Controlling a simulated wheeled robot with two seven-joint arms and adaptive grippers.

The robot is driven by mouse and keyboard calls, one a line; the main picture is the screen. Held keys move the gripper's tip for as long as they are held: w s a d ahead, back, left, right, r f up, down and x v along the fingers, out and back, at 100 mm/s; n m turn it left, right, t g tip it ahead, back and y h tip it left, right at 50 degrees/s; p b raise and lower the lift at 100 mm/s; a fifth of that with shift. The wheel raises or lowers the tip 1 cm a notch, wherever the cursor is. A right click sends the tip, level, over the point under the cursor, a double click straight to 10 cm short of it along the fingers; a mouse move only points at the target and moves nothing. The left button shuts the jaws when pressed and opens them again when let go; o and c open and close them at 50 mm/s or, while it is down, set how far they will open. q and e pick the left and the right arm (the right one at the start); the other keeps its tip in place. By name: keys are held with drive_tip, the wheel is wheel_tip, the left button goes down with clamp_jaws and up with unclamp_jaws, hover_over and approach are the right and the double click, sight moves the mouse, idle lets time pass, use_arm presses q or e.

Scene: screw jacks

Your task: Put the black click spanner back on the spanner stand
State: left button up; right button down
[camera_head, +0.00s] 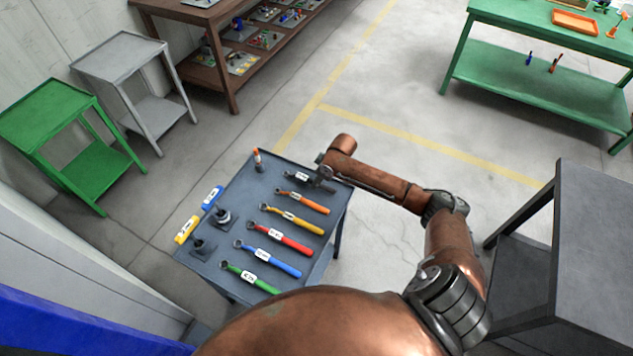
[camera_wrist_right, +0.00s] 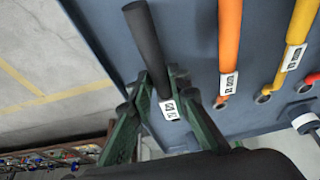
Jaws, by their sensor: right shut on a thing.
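The black click spanner (camera_head: 296,177) is at the far end of the row of spanners on the grey-blue stand (camera_head: 232,200). In the right wrist view the black spanner (camera_wrist_right: 146,40) has a thick black handle and a white label. My right gripper (camera_wrist_right: 163,88) is shut on it near the label, with a green finger on each side. In the head view my right gripper (camera_head: 325,176) is at the stand's far right edge, partly hidden by my wrist. I cannot tell whether the spanner touches the stand's top. My left gripper is not in view.
Orange (camera_head: 303,201), yellow (camera_head: 293,219), red (camera_head: 281,240), blue (camera_head: 268,262) and green (camera_head: 249,278) spanners lie beside it on the stand. A small upright orange-topped item (camera_head: 257,160) stands at the far corner. A dark table (camera_head: 598,235) is at the right.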

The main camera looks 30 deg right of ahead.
drive_tip(key=c, duration=1.8)
unclamp_jaws()
drive_tip(key=shift+r, duration=0.1)
drive_tip(key=p+v, duration=0.2)
drive_tip(key=v, duration=1)
drive_tip(key=shift+s+a, duration=0.1)
